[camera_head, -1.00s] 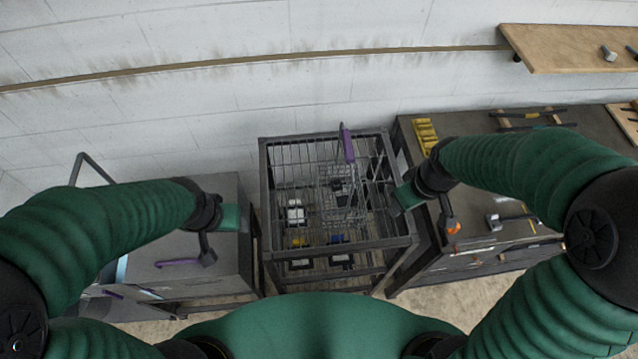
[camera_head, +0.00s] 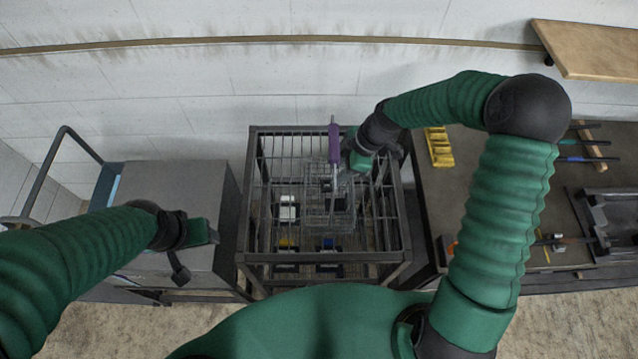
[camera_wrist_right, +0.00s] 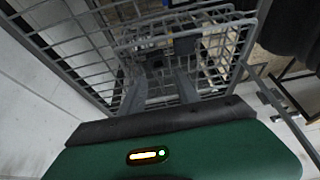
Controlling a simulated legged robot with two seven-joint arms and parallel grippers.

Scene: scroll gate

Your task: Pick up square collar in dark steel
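Inside the wire basket (camera_head: 318,205), small dark pieces (camera_head: 338,205) show in the head view, too small to identify as the square collar. In the right wrist view, a dark block (camera_wrist_right: 185,45) and a smaller dark piece (camera_wrist_right: 155,62) show among the basket wires; I cannot tell if either is the collar. My right gripper (camera_wrist_right: 158,84) reaches down over the basket with its two grey fingers apart and nothing seen between them. In the head view it is beside the purple handle (camera_head: 334,143). My left gripper (camera_head: 181,276) hangs by the grey cabinet; its fingers are unclear.
A dark frame cage (camera_head: 325,258) surrounds the basket, its bars close to my right gripper. White (camera_head: 288,208), yellow and blue items lie in its lower part. The workbench (camera_head: 460,185) on the right holds a yellow tray (camera_head: 438,147) and tools. The grey cabinet (camera_head: 175,190) has a clear top.

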